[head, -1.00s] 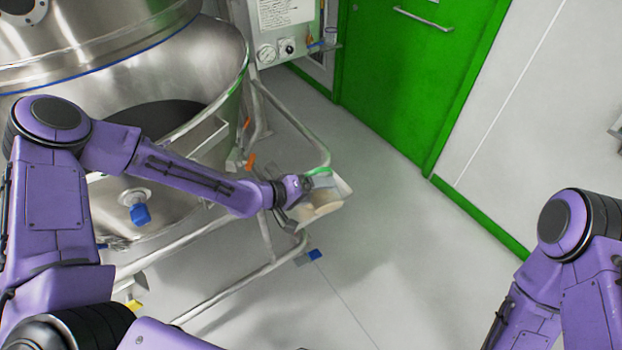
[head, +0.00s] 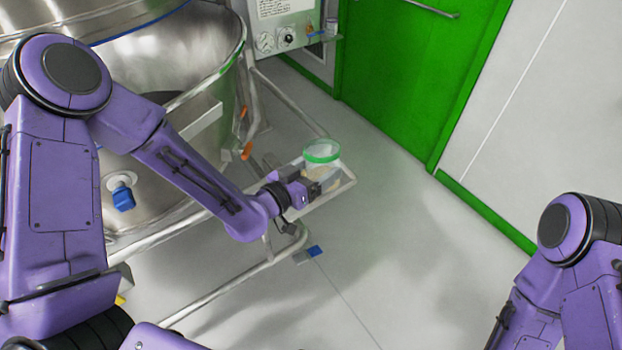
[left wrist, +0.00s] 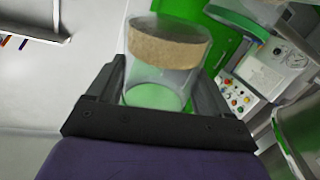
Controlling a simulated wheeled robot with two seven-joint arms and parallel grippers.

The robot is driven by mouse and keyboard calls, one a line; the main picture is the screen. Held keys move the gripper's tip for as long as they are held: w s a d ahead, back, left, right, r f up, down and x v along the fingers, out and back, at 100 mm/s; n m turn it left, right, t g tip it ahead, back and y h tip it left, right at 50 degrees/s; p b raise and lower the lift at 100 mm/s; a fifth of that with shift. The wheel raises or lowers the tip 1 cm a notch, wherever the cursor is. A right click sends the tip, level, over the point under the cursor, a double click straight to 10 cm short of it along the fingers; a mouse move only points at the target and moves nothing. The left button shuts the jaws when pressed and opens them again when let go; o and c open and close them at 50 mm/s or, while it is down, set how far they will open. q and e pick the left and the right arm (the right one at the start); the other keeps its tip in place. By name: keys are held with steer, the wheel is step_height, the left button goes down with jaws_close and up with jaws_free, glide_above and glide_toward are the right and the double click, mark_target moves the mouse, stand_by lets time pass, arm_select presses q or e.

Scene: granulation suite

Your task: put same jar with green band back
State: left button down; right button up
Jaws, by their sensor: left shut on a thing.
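The clear jar with a green band (head: 322,150) has tan contents in its lower part. It stands out at the end of the metal frame beside the vessel. My left gripper (head: 316,185) is shut on the jar. In the left wrist view the jar (left wrist: 165,75) sits between the two fingers, with the green band at the bottom of the picture and the tan contents above it. A small metal tray (head: 347,184) lies behind and below the jar in the head view. I cannot tell whether the jar touches it. My right gripper is out of view.
A large steel vessel (head: 190,50) with tubular framework (head: 215,300) fills the left side. A control panel with gauges (head: 278,40) stands behind the jar, near a green door (head: 400,80). The floor (head: 400,260) to the right is clear.

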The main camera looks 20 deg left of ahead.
arm_select(q)
steer(key=f+b, duration=0.1)
steer(key=b, duration=0.1)
steer(key=s+d+f+m+b, duration=0.1)
steer(key=f+m+t+b, duration=0.1)
steer(key=b, duration=0.1)
steer(key=shift+s+d+f+b, duration=0.1)
steer(key=shift+s+d+b, duration=0.05)
steer(key=shift+s+b, duration=0.15)
step_height(320, 180, up, 2)
steer(key=shift+w+r+p, duration=0.1)
steer(key=shift+w+p, duration=0.05)
steer(key=shift+p, duration=1.1)
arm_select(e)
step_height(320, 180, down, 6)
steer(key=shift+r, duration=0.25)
